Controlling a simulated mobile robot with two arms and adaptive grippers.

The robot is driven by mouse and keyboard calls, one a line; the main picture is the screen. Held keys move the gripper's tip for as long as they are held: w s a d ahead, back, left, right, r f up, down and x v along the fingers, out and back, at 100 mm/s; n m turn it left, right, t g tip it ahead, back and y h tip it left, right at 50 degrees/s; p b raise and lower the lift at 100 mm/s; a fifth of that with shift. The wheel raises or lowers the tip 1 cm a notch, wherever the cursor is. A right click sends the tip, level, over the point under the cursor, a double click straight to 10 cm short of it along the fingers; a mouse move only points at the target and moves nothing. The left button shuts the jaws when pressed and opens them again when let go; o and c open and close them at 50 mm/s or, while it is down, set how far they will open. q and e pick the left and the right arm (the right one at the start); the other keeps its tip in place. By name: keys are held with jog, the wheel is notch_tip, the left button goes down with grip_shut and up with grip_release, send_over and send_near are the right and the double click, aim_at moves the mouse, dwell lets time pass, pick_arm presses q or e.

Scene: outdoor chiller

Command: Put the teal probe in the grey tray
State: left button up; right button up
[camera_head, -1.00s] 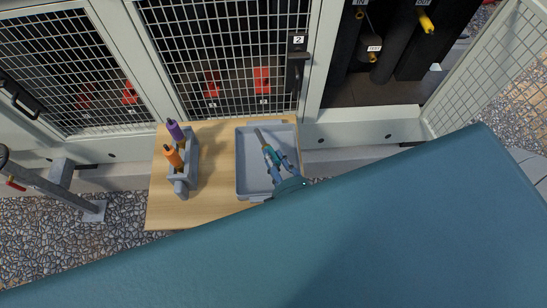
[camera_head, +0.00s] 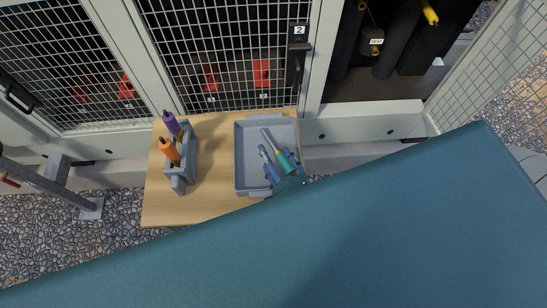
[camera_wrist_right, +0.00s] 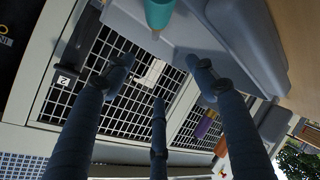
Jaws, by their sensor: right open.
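The teal probe (camera_head: 285,162), with a thin grey shaft, lies slanted within the outline of the grey tray (camera_head: 240,170). Its shaft points to the tray's back; whether it rests on the tray floor is unclear. My right gripper (camera_head: 270,158) is open over the tray's front right part, its blue fingers beside the probe's handle. In the right wrist view, the spread fingers of the gripper (camera_wrist_right: 160,72) hold nothing between them, and the teal probe (camera_wrist_right: 158,12) shows at the top edge. My left gripper is out of view.
A grey rack (camera_head: 181,178) with a purple-handled probe (camera_head: 172,124) and an orange-handled probe (camera_head: 169,151) stands on the wooden table (camera_head: 215,150), left of the tray. A mesh-doored cabinet (camera_head: 225,50) stands behind the table.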

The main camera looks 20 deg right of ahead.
jog(key=shift+s, duration=0.55)
jog(key=b+v, duration=0.2)
jog(key=v, duration=0.4)
jog(key=shift+r+b, duration=0.25)
jog(key=shift+b, duration=0.15)
jog(key=v, duration=1.2)
jog(key=shift+f, duration=0.1)
